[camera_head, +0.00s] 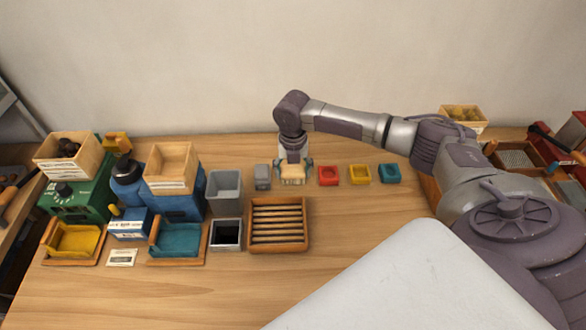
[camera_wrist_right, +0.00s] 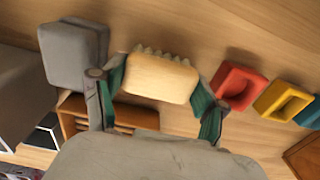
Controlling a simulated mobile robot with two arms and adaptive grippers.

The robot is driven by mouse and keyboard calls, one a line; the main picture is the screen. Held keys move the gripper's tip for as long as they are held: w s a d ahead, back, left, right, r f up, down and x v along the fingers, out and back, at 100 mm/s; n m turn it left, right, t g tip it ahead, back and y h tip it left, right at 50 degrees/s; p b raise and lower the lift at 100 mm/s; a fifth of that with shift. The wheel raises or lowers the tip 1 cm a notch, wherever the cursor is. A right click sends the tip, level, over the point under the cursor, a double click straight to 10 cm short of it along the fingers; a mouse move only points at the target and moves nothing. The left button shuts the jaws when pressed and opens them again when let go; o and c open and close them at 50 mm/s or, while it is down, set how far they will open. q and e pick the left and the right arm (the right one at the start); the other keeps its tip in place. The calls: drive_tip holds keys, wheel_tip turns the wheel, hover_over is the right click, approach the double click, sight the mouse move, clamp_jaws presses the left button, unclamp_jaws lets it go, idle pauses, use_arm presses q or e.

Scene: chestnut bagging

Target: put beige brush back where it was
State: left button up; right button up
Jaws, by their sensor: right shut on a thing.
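The beige brush (camera_head: 292,174) is between the fingers of my right gripper (camera_head: 294,167), between a grey block (camera_head: 262,176) and a red block (camera_head: 328,176) in the row at the back of the table. In the right wrist view the beige brush (camera_wrist_right: 161,78) shows a row of pale bristles along its far edge. The green-padded fingers of my right gripper (camera_wrist_right: 160,92) stand on both sides of it. I cannot tell whether the brush touches the table. My left gripper is not in view.
A yellow block (camera_head: 359,175) and a teal block (camera_head: 389,173) continue the row rightward. A slatted wooden tray (camera_head: 306,240) lies in front, beside grey bins (camera_head: 224,188). Green and blue machines crowd the left. The table right of the tray looks clear.

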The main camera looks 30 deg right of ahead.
sight(293, 169)
drive_tip(key=shift+f, duration=0.2)
drive_tip(key=o, duration=1.1)
drive_tip(key=shift+r, duration=0.1)
drive_tip(key=shift+r+b, duration=1.2)
drive_tip(key=shift+r, duration=4.95)
